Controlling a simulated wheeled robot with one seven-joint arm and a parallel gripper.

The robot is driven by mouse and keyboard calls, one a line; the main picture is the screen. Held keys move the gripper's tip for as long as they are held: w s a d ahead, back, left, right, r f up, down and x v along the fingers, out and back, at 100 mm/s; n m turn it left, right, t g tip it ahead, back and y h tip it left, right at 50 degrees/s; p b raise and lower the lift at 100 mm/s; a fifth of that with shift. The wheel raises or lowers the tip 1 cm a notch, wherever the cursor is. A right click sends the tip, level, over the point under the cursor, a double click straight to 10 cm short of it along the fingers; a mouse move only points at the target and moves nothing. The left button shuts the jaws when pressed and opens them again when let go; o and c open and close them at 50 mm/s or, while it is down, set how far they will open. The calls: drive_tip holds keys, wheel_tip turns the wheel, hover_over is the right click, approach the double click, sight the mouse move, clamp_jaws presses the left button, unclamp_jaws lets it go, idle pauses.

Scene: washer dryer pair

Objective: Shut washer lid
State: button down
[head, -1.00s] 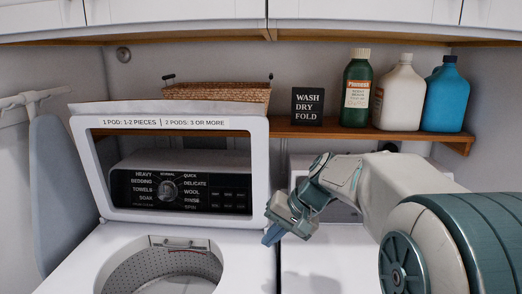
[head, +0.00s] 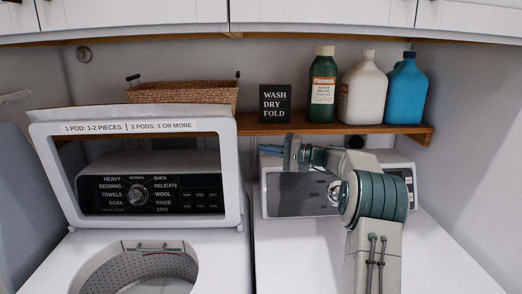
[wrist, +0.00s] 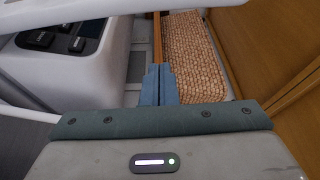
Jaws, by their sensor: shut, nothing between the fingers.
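The washer lid (head: 233,180), a white frame around a clear window, stands open and upright at the back of the washer (head: 222,265). The round tub opening (head: 140,272) is uncovered. My gripper (head: 287,153) is right of the lid's right edge, near shelf height and over the neighbouring dryer's back. In the wrist view my blue fingers (wrist: 158,85) are together and empty. A white bar, apparently part of the lid (wrist: 75,10), crosses that view's upper left, and I cannot tell its distance from the fingers.
A wooden shelf (head: 330,128) behind holds a wicker basket (head: 185,93), a sign (head: 275,103), a green bottle (head: 322,90), a white jug (head: 364,90) and a blue jug (head: 403,92). The dryer top (head: 300,255) is clear. Cabinets hang above.

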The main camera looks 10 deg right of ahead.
drive_tip(key=a+p, duration=0.3)
drive_tip(key=a, duration=0.5)
drive_tip(key=shift+f, duration=0.15)
idle(0.5)
